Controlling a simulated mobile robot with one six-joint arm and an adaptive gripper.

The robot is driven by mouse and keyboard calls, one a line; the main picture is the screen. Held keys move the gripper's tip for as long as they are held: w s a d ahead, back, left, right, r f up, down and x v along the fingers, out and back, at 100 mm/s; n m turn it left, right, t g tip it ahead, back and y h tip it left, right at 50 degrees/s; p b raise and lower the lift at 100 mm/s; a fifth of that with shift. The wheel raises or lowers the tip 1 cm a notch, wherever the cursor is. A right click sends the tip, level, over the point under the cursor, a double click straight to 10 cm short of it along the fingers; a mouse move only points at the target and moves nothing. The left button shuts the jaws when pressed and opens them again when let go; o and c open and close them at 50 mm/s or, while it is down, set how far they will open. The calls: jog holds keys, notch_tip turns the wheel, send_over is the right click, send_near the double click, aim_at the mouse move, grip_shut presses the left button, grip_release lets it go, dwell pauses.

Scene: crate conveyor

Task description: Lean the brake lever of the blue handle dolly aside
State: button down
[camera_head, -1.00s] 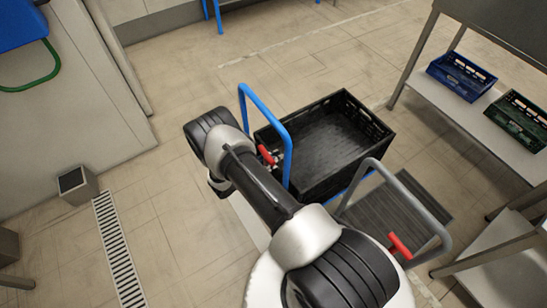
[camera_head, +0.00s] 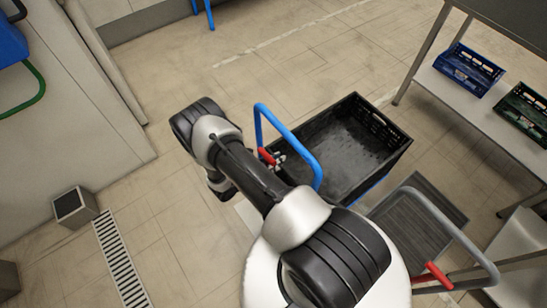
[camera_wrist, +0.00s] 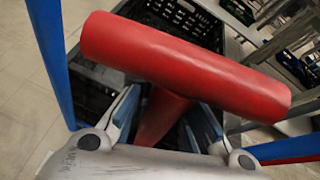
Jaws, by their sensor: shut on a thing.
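The blue handle dolly (camera_head: 294,138) stands ahead of my arm with a black crate on it. Its red brake lever (camera_head: 266,156) shows beside the blue handle, small and partly hidden by my arm. In the wrist view the lever's red crossbar (camera_wrist: 190,65) lies slanted across the picture, and its red stem runs down between my fingers. My gripper (camera_wrist: 168,118) is shut on the stem, just behind the crossbar. The blue handle (camera_wrist: 50,55) rises along the left of the wrist view. In the head view my gripper (camera_head: 279,159) is mostly hidden by my arm.
The black crate (camera_head: 385,165) looks empty. A grey handle dolly (camera_head: 445,225) with its own red lever (camera_head: 432,276) stands close on the right. A metal rack (camera_head: 505,115) at the right holds a blue crate (camera_head: 470,68) and a green crate (camera_head: 522,113). Floor beyond is clear.

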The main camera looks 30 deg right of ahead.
jog(key=shift+w+a, duration=0.2)
jog(key=shift+w, duration=0.25)
jog(key=c, duration=1.6)
grip_release()
jog(key=shift+w+f, duration=0.1)
jog(key=shift+c, duration=0.2)
jog(key=v, duration=1.2)
jog(key=shift+r, duration=0.2)
jog(key=shift+f, duration=0.1)
jog(key=shift+a, duration=0.1)
